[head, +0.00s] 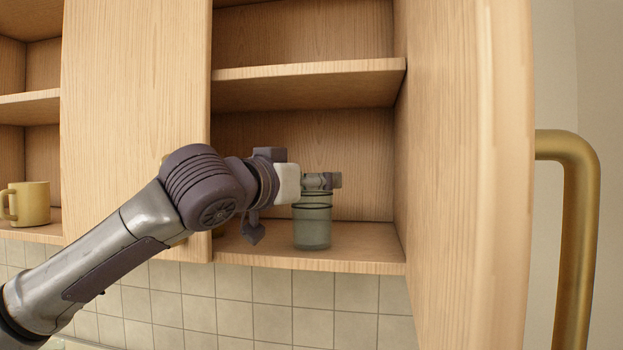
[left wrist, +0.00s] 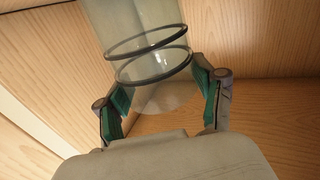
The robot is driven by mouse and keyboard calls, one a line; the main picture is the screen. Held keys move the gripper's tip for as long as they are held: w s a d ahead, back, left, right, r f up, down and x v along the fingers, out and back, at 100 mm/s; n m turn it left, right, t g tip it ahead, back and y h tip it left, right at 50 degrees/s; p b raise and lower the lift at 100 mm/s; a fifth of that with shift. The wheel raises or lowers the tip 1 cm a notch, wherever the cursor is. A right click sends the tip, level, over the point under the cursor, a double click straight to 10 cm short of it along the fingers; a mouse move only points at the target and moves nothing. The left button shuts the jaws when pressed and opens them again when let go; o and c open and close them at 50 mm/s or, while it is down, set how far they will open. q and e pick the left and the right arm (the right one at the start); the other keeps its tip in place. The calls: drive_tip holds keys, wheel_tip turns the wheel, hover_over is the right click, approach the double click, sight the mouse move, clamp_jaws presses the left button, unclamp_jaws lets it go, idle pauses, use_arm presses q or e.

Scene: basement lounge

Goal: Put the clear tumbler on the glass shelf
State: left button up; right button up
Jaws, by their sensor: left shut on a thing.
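The clear tumbler (head: 313,228), greenish with two dark bands, is upright inside the open cabinet, over the lower wooden shelf (head: 370,245). Its base is at or just above the board; I cannot tell if it touches. My left gripper (head: 318,183) reaches in from the left and is shut on the tumbler near its top. In the left wrist view the tumbler (left wrist: 135,35) sits between the green-padded fingers of the left gripper (left wrist: 163,95). No shelf made of glass is visible. My right gripper is not in view.
An upper shelf (head: 310,85) lies above the gripper. A cabinet door (head: 455,180) with a brass handle (head: 585,220) stands open at the right. A wooden panel (head: 135,90) is at the left. A yellow mug (head: 30,204) stands in the left compartment. The lower shelf is free right of the tumbler.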

use_arm(q)
drive_tip(key=shift+f, duration=0.1)
drive_tip(key=o, duration=1.3)
drive_tip(key=shift+s+d, duration=0.1)
drive_tip(key=shift+c, duration=0.2)
drive_tip(key=o, duration=0.4)
drive_tip(key=shift+s+a, duration=0.2)
drive_tip(key=shift+s, duration=0.05)
drive_tip(key=b+v, duration=0.4)
drive_tip(key=v, duration=0.7)
drive_tip(key=shift+s+a, duration=0.1)
drive_tip(key=shift+s, duration=0.05)
